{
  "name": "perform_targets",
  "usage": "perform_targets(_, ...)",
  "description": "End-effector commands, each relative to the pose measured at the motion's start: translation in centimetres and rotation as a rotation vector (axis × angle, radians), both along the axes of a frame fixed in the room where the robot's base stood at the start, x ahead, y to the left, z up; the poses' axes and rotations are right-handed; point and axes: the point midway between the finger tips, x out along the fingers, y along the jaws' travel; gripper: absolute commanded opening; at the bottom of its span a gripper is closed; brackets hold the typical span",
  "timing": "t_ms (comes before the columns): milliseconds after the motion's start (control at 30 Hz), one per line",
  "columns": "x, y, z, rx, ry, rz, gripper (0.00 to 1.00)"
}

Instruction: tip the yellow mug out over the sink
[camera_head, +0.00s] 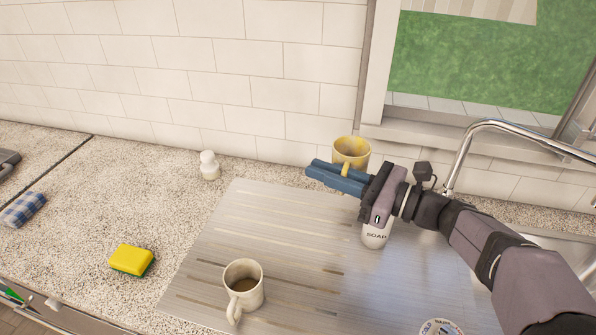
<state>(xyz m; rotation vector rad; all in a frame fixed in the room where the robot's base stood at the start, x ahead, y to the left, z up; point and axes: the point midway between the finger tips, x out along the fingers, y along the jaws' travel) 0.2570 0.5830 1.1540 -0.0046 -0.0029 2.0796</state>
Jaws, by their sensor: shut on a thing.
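The yellow mug (351,146) is near the back wall, behind my gripper's blue fingers. It looks upright, with its opening facing up and brownish marks inside; its lower part is hidden by the fingers. My gripper (337,178) reaches in from the right and is shut on the yellow mug, seemingly at its handle. I cannot tell how high the mug is above the surface. The sink (562,250) shows only partly at the right edge, behind my arm, with a curved metal tap (471,147) over that side.
A soap bottle (376,236) stands below my gripper on the ridged metal drainboard (215,235). A cream mug (243,287) with brown liquid stands at the front. A yellow-green sponge (131,260), white shaker (209,166) and checked cloth (23,210) lie left. A round labelled item (441,327) is at bottom.

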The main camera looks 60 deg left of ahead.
Motion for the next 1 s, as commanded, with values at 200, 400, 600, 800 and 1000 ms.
perform_targets(200,6.7,-3.5,0.5,-0.001,-0.003,-0.091,0.00)
perform_targets(400,12.5,-7.6,-0.1,-0.007,-0.005,-0.177,0.00)
perform_targets(600,18.5,-13.4,-1.4,-0.013,-0.006,-0.287,0.00)
perform_targets(800,23.6,-20.4,-3.4,-0.017,-0.003,-0.410,0.00)
perform_targets(1000,27.1,-28.1,-5.4,-0.016,0.000,-0.537,0.00)
